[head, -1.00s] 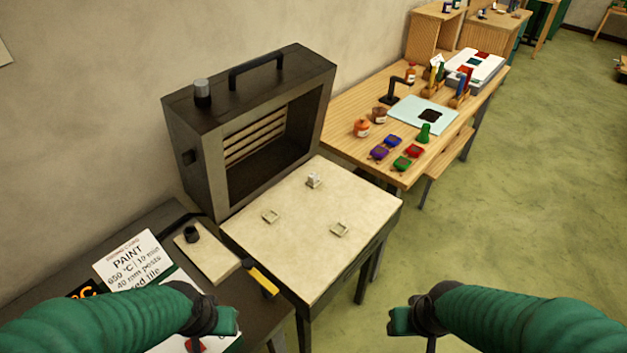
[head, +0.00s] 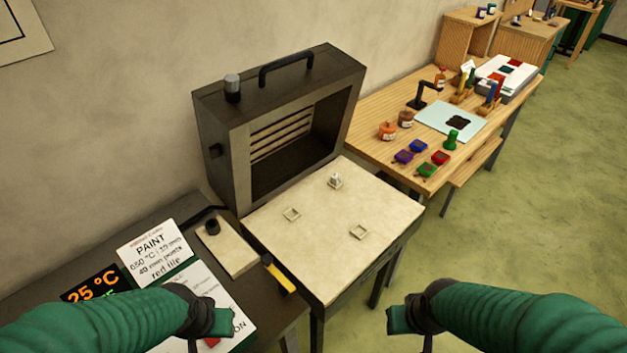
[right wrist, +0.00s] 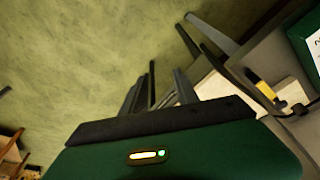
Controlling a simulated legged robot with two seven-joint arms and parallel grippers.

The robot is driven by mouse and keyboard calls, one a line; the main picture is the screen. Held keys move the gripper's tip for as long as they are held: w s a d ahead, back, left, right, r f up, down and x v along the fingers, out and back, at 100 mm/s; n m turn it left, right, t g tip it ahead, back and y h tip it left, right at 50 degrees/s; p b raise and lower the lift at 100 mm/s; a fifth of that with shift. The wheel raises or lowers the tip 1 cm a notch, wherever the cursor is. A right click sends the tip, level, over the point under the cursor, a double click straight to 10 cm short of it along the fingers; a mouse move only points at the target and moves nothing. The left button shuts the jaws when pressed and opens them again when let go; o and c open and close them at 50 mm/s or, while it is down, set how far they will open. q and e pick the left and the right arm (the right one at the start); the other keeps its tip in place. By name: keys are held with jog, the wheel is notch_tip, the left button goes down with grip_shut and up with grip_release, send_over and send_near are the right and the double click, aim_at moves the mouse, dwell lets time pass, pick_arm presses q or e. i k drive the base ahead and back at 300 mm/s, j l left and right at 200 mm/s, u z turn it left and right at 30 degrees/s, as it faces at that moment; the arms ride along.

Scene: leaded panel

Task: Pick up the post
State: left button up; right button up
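My right gripper (head: 402,322) is at the lower right, over the floor and away from the post. In the right wrist view its two grey fingers (right wrist: 162,90) stand apart with nothing between them.
An open dark kiln (head: 280,130) stands behind the cream top. At left, a dark bench holds a pale slab (head: 228,248), a yellow-and-black tool (head: 278,275) and printed cards (head: 154,252). A wooden bench (head: 370,125) with paints is at back right. Floor at right is clear.

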aim_at(336, 179)
jog(key=i+l+u, duration=0.15)
jog(key=u, duration=0.25)
jog(key=i+l+u, duration=0.1)
jog(key=l+u, duration=0.2)
jog(key=u, duration=0.15)
jog(key=l+u, duration=0.25)
jog(key=u, duration=0.15)
jog(key=l+u, duration=0.55)
jog(key=l, duration=0.75)
jog(key=k+l+u, duration=0.1)
jog(key=l, duration=0.8)
